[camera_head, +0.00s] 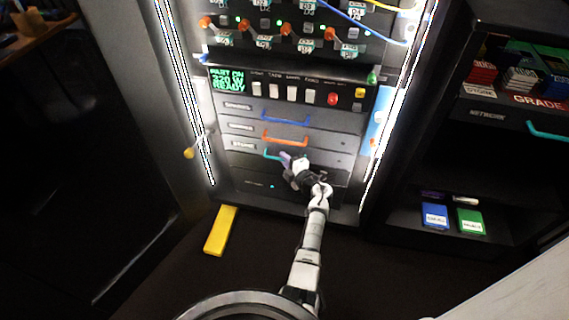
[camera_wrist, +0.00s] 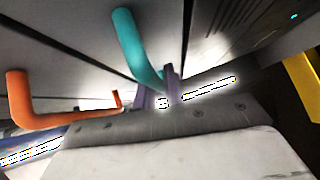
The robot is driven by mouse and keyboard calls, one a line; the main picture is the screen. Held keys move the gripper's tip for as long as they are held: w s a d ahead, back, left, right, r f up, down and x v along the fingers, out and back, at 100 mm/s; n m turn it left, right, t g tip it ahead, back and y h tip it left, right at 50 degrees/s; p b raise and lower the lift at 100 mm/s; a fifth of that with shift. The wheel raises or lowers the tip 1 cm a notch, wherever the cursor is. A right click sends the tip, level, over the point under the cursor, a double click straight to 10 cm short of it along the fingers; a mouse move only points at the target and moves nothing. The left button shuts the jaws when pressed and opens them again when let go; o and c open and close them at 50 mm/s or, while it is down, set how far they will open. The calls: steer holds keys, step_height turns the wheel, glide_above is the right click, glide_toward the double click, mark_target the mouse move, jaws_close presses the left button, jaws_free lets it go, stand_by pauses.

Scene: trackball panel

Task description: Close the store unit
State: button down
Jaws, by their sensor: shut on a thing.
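The store unit (camera_head: 243,146) is a dark grey drawer, third down in the lit panel, with a small label that seems to read STORE. Its teal handle (camera_head: 271,154) is partly hidden behind my gripper (camera_head: 288,161). In the wrist view the teal handle (camera_wrist: 138,48) runs down to my purple fingers (camera_wrist: 160,92), which are shut on its end. I cannot tell how far the drawer stands out from the panel.
Drawers with an orange handle (camera_head: 285,138) and a blue handle (camera_head: 286,119) sit above. A yellow block (camera_head: 221,230) lies on the floor at the left. A shelf unit with a network drawer (camera_head: 488,117) stands at the right. The floor before the panel is otherwise clear.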

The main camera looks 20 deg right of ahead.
steer(key=c, duration=1.5)
jaws_free()
steer(key=shift+w+d, duration=0.15)
steer(key=shift+r, duration=0.1)
steer(key=shift+s+r+p, duration=0.15)
steer(key=shift+s+p, duration=0.35)
steer(key=p+v, duration=0.7)
steer(key=v, duration=0.5)
steer(key=shift+s+p, duration=0.35)
steer(key=shift+s, duration=0.1)
